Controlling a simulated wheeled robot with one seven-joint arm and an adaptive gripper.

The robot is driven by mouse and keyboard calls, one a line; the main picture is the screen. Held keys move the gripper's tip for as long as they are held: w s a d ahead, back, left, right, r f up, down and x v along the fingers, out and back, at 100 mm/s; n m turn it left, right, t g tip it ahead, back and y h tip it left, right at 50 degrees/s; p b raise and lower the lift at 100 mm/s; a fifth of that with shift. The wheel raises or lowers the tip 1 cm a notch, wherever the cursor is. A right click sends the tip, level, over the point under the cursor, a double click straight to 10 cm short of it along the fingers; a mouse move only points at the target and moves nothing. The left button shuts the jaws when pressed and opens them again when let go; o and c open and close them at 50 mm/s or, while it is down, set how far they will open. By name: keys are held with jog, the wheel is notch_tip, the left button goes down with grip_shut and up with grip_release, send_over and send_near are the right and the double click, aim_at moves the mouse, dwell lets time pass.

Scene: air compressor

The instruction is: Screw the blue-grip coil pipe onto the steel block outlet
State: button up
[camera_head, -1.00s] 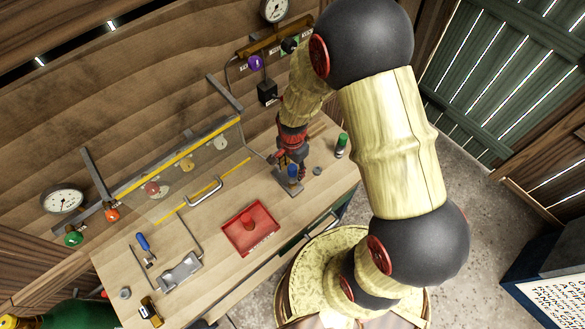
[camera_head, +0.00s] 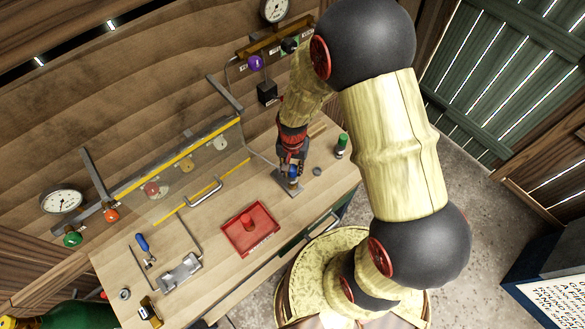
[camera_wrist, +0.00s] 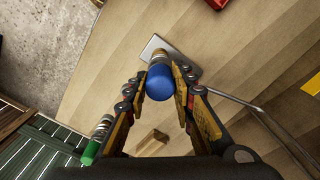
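My gripper (camera_wrist: 160,75) points down at a blue grip (camera_wrist: 160,83) at the right end of the bench. Its two fingers flank the grip closely and appear shut on it. In the head view the blue grip (camera_head: 293,171) shows just below my gripper (camera_head: 292,162). A metal fitting (camera_wrist: 158,58) lies beyond the grip, over a flat steel piece (camera_wrist: 152,45); its seating is hidden. A thin pipe runs from the steel. Another blue-grip piece (camera_head: 142,242) stands at the left of the bench, near a steel block (camera_head: 180,272) with a pipe.
A green-topped piece (camera_head: 342,145) stands right of my gripper; a small wooden block (camera_wrist: 152,140) is nearby. A red tray (camera_head: 250,228) lies mid-bench, with a metal handle (camera_head: 204,191) behind. A clear panel with a yellow edge (camera_head: 180,160) rises along the back.

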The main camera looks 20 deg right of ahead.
grip_shut()
jog(key=shift+f, duration=0.1)
dwell(0.4)
jog(key=m, duration=0.5)
jog(key=shift+s, duration=0.1)
jog(key=m, duration=0.4)
jog(key=shift+f+m+b, duration=0.1)
jog(key=shift+m+b, duration=0.2)
jog(key=shift+m, duration=0.1)
jog(key=m, duration=0.4)
jog(key=shift+m, duration=0.4)
jog(key=m, duration=0.4)
jog(key=shift+s+m, duration=0.1)
jog(key=shift+m, duration=0.2)
jog(key=shift+o, duration=1)
grip_release()
jog(key=o, duration=0.5)
jog(key=shift+o, duration=0.2)
jog(key=shift+w, duration=0.2)
